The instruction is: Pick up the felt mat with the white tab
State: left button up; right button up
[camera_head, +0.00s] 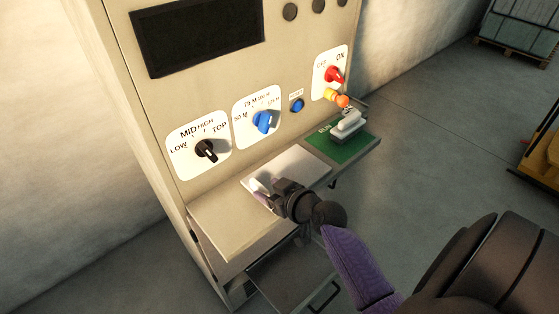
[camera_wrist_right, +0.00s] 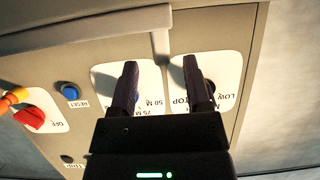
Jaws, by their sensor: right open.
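A pale, flat, light-grey mat (camera_head: 305,164) lies on the shelf below the control panel; its material cannot be told. A small white piece, seemingly its tab (camera_head: 259,185), shows at its left by my fingertips. My right gripper (camera_head: 262,194) is low over the mat's front left part and hides some of it. In the right wrist view the picture is upside down. The gripper (camera_wrist_right: 160,63) is open, with a pale upright tab (camera_wrist_right: 160,45) in line with the gap between its fingers. Contact cannot be told. My left gripper is not in view.
The panel has a black knob (camera_head: 206,150), a blue knob (camera_head: 263,121), a blue button (camera_head: 297,105) and a red switch (camera_head: 334,75). A grey block (camera_head: 348,125) stands on a green plate (camera_head: 352,149) at right. The shelf's left part (camera_head: 225,218) is bare.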

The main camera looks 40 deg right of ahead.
aim_at(258, 184)
jog(key=x, duration=0.4)
jog(key=shift+s+a+f, duration=0.1)
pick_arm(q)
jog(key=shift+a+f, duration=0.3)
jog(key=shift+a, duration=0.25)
pick_arm(e)
jog(key=shift+c, duration=1.1)
grip_shut()
jog(key=shift+s+r, duration=0.2)
jog(key=shift+r, duration=0.3)
notch_tip(258, 184, up, 6)
jog(key=shift+r+p, duration=0.1)
jog(key=shift+p, duration=1.1)
pick_arm(q)
jog(key=shift+b, duration=1.45)
pick_arm(e)
jog(key=s+d, duration=0.1)
jog(key=s, duration=1.8)
jog(key=shift+s+d, duration=0.25)
jog(key=shift+s, duration=0.1)
